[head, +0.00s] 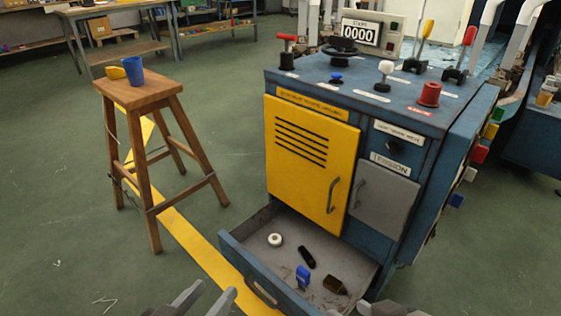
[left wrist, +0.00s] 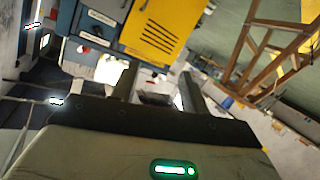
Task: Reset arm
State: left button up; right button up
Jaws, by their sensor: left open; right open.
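My left gripper (head: 205,299) shows at the bottom edge of the head view, its two grey fingers apart with nothing between them. It is in front of the open drawer (head: 262,290) of the blue machine cabinet. In the left wrist view my left gripper (left wrist: 158,90) also shows two separated fingers and no held object. A small part of my right gripper (head: 376,309) shows at the bottom edge, right of the drawer; most of it is cut off by the frame.
The cabinet has a yellow door (head: 308,160), shut, and a grey door (head: 382,200). The drawer holds a white roll (head: 274,240), a blue item (head: 303,277) and dark items. A wooden stool (head: 140,95) bears a blue cup (head: 133,71). Green floor (head: 60,190) is clear at left.

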pick_arm(q)
jog(key=d+f+t+h+b, duration=0.2)
jog(key=d+f+h+b, duration=0.1)
jog(key=b, duration=0.8)
pick_arm(e)
jog(key=w+a+r+m+t+y+p, duration=0.1)
jog(key=w+a+r+t+y+p, duration=0.25)
jog(key=a+t+y, duration=0.2)
pick_arm(q)
jog(key=s+a+r+g+y+p, duration=0.2)
jog(key=a+r+g+y+p, duration=0.3)
jog(key=p, duration=2.4)
notch_tip(320, 180, up, 4)
jog(key=shift+s+a+f+y, duration=0.1)
jog(key=shift+s+a+y, duration=0.35)
jog(key=shift+a, duration=0.5)
pick_arm(e)
jog(key=s+d+r+g+h, duration=0.4)
jog(key=d+r+h, duration=0.1)
jog(key=d+h, duration=0.1)
jog(key=shift+s+d+r+n, duration=0.2)
jog(key=shift+d+r+n, duration=0.1)
jog(key=shift+d+r, duration=0.1)
pick_arm(q)
jog(key=shift+w, duration=0.1)
